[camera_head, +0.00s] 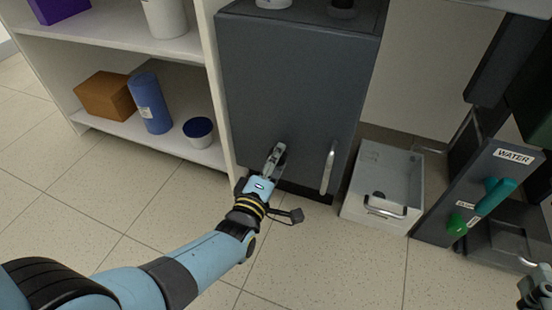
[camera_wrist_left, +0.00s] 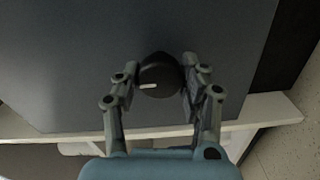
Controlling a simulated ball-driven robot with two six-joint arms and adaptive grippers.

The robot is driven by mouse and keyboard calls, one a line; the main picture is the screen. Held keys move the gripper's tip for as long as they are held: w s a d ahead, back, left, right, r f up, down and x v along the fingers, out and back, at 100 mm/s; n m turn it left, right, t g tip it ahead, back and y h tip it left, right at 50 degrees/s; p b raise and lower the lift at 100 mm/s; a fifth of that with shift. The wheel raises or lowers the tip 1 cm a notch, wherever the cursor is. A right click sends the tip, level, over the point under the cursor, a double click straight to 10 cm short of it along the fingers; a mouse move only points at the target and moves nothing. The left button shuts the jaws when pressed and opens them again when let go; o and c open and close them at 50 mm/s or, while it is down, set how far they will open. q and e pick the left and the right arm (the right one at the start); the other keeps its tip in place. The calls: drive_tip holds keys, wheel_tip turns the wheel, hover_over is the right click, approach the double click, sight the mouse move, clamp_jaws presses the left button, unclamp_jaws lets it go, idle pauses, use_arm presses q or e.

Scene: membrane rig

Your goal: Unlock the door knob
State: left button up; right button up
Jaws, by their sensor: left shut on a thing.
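The door is the dark grey front (camera_head: 295,95) of a cabinet, with a light vertical handle (camera_head: 328,168) at its lower right. The round black knob (camera_wrist_left: 158,76) with a pale mark on its face shows in the left wrist view. My left gripper (camera_head: 276,152) is at the lower part of the door in the head view and hides most of the knob. In the left wrist view its fingers (camera_wrist_left: 160,80) stand on both sides of the knob, shut on it. My right gripper (camera_head: 537,285) is only partly in view at the lower right edge, and its jaws are unclear.
A grey bin (camera_head: 357,208) sits right of the cabinet. A panel (camera_head: 462,205) labelled WATER has green handles. The front floor is free.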

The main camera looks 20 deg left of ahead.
use_arm(q)
drive_tip(key=o, duration=1.2)
drive_tip(key=s, duration=0.7)
drive_tip(key=shift+s+a, duration=0.15)
drive_tip(key=shift+s, duration=0.1)
